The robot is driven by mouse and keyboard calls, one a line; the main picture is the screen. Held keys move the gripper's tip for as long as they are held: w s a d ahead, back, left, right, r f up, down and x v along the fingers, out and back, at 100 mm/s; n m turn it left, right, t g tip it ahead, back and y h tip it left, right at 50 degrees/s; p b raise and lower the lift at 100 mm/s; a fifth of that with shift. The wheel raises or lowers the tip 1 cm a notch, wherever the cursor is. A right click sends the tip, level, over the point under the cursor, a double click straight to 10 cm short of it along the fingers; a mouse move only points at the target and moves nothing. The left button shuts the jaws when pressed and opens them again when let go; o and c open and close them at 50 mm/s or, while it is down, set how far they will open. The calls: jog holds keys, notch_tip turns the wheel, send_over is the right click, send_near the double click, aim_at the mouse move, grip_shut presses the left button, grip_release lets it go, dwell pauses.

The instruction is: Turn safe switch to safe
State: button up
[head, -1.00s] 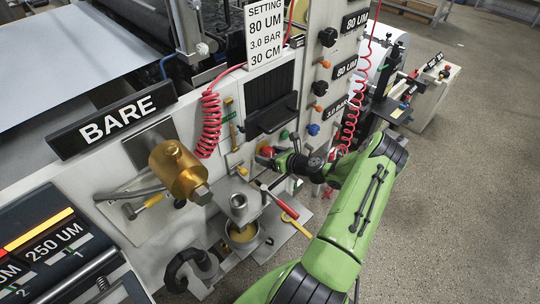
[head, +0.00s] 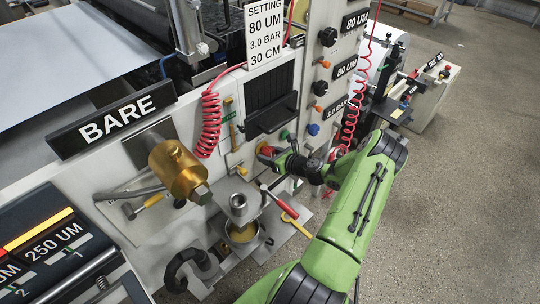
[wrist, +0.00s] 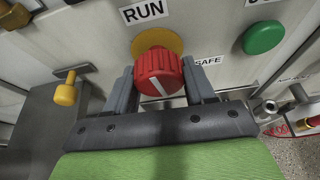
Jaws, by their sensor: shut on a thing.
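The safe switch is a red round knob (wrist: 157,66) on a yellow disc, with a white line across its face. The line slants from upper left to lower right in the wrist view. A RUN label (wrist: 146,10) is above it and a SAFE label (wrist: 208,61) is to its right, partly covered by a finger. My gripper (wrist: 160,80) has one finger on each side of the knob and is shut on it. In the head view the knob (head: 265,149) shows at the tip of my gripper (head: 273,155).
A green button (wrist: 263,37) is right of the switch and a yellow knob (wrist: 65,94) is to its left. In the head view, a red-handled lever (head: 286,209) and a metal cup (head: 243,236) are below my gripper. A coiled red hose (head: 208,125) hangs at the left.

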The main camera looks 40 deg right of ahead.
jog(key=n+h+b, duration=0.2)
jog(key=shift+f+n, duration=0.15)
jog(key=shift+n, duration=0.25)
jog(key=n+h+b, duration=0.1)
jog(key=b, duration=0.1)
jog(key=n+h+b, duration=0.1)
jog(key=b, duration=0.1)
jog(key=shift+f+n+t, duration=0.15)
jog(key=shift+n+t, duration=0.15)
jog(key=n+b, duration=0.1)
jog(key=b, duration=0.3)
jog(key=n+t+h+b, duration=0.1)
jog(key=n+b, duration=0.1)
jog(key=b, duration=0.2)
jog(key=shift+f+h, duration=0.15)
jog(key=shift+h, duration=0.15)
jog(key=n+h+b, duration=0.1)
jog(key=n+b, duration=0.1)
jog(key=b, duration=0.4)
jog(key=shift+n+t, duration=0.3)
jog(key=shift+t, duration=0.1)
jog(key=n+b, duration=0.1)
jog(key=b, duration=0.1)
jog(key=shift+r+b, duration=0.3)
jog(key=shift+b, duration=0.05)
jog(key=shift+r, duration=0.1)
jog(key=o, duration=1)
